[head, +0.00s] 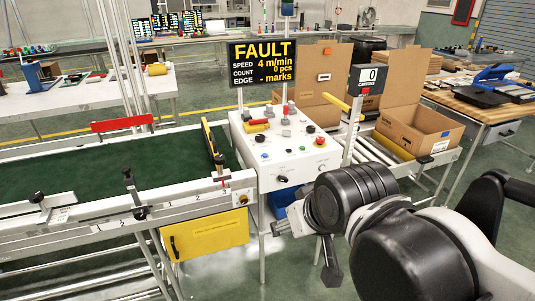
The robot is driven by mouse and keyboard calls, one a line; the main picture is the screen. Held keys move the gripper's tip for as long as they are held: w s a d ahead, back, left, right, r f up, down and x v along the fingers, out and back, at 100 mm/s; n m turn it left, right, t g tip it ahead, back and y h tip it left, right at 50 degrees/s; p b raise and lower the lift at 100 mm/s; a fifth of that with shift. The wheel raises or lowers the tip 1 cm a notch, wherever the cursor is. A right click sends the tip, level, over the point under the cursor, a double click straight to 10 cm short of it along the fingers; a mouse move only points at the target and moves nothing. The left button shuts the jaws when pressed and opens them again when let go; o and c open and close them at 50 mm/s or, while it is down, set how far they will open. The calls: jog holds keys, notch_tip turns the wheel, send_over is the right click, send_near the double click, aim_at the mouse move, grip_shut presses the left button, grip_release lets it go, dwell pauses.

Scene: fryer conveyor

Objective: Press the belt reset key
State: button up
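A white control box (243,165) stands at the right end of the green belt (90,175). A black display (262,62) above the box reads FAULT, speed 4 m/min, count 0 pcs. My gripper (332,268) is in front of the box at its lower right, apart from the controls. Its fingers are not clearly shown.
A yellow bar (209,140) stands across the belt end, and a red bar (122,123) is at its far side. An open cardboard box (420,130) sits on rollers at right, beside a post with a counter reading 0 (368,78). Above the control box front is clear.

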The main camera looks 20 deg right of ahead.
jog(key=shift+c, duration=0.4)
